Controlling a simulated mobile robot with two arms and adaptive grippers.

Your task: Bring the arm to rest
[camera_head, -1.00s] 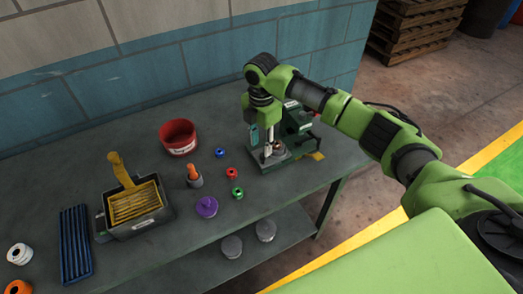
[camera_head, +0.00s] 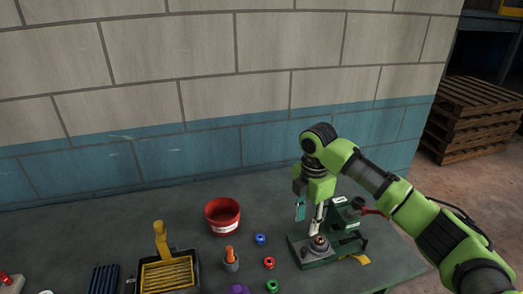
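My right arm (camera_head: 374,178) comes in from the right and bends down at its wrist. My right gripper (camera_head: 309,212) points down just above a dark green bench device (camera_head: 318,252) with a small copper-coloured round part (camera_head: 320,241) on its base. The fingers look apart, with nothing visible between them. Whether the tips touch the device cannot be told. My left arm and gripper are not in view.
On the grey bench (camera_head: 200,215) are a red bowl (camera_head: 223,216), a dark tray with yellow ribs (camera_head: 167,274), a holder with an orange-topped item (camera_head: 231,260), and small blue (camera_head: 260,239), red (camera_head: 269,263) and green (camera_head: 272,286) rings. A wall stands behind; pallets (camera_head: 470,115) lie right.

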